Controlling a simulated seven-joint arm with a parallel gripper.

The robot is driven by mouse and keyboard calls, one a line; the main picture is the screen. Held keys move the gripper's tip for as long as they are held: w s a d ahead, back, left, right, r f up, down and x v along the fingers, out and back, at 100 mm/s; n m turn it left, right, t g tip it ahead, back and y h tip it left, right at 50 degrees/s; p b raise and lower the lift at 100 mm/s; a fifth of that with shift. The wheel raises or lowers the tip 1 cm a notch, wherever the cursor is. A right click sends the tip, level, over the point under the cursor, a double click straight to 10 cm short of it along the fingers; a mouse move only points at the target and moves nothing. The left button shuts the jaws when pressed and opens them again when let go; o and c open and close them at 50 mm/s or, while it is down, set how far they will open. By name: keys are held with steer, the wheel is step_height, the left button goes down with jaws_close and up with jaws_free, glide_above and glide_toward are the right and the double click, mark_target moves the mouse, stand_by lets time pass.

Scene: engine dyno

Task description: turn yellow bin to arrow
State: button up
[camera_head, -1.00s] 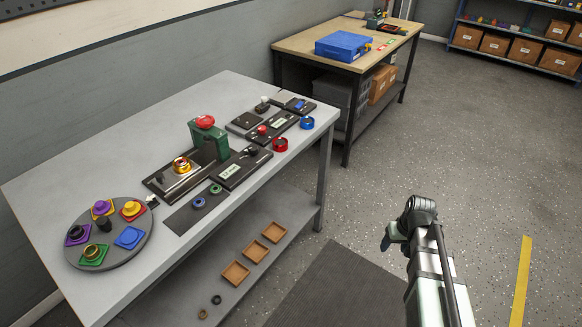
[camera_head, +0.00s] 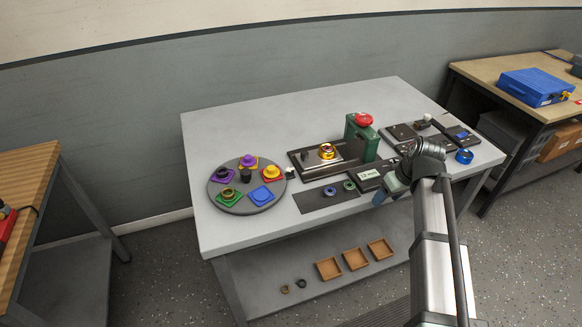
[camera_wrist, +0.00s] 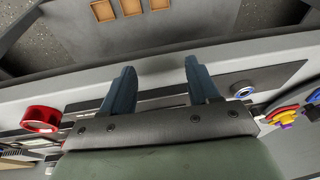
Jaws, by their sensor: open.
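A round grey turntable (camera_head: 228,202) lies on the left of the grey bench and carries several coloured bins. The yellow bin (camera_head: 256,166) is on its far side with a purple part (camera_head: 248,160) in it. A small white marker (camera_head: 290,171) stands by the turntable's right rim; I cannot make out an arrow shape on it. My gripper (camera_head: 385,194) is to the right, by the bench's front edge, well apart from the turntable. In the wrist view my gripper (camera_wrist: 161,78) has its fingers spread and nothing between them. The turntable's parts show only at the right edge there.
The red bin (camera_head: 280,178), blue bin (camera_head: 261,195), green bin (camera_head: 229,197) and purple bin (camera_head: 214,174) share the turntable. A green press with a red button (camera_head: 363,119) stands mid-bench. Wooden trays (camera_head: 355,259) lie on the lower shelf. The bench front left is clear.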

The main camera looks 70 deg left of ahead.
mark_target(246, 172)
steer(key=s+a+r+n, duration=0.1)
steer(key=s+a+r, duration=0.1)
steer(key=s+a, duration=0.1)
steer(key=s+a+r+n, duration=0.1)
steer(key=s+a+r, duration=0.2)
steer(key=s, duration=0.3)
steer(key=s+a+r+n+g, duration=0.1)
steer(key=s+a+r+n, duration=0.1)
steer(key=s+a, duration=0.2)
steer(key=shift+s+a+r, duration=0.2)
steer(key=shift+s+r, duration=0.15)
steer(key=s+a+r+n+g, duration=0.1)
steer(key=s+a+r+n, duration=0.2)
steer(key=s, duration=0.6)
steer(key=s+a+r+n, duration=0.25)
steer(key=s+r, duration=0.35)
steer(key=s, duration=0.3)
steer(key=shift+m, duration=0.45)
steer(key=x, duration=0.9)
steer(key=a+x, duration=0.1)
steer(key=x, duration=0.4)
jaws_close()
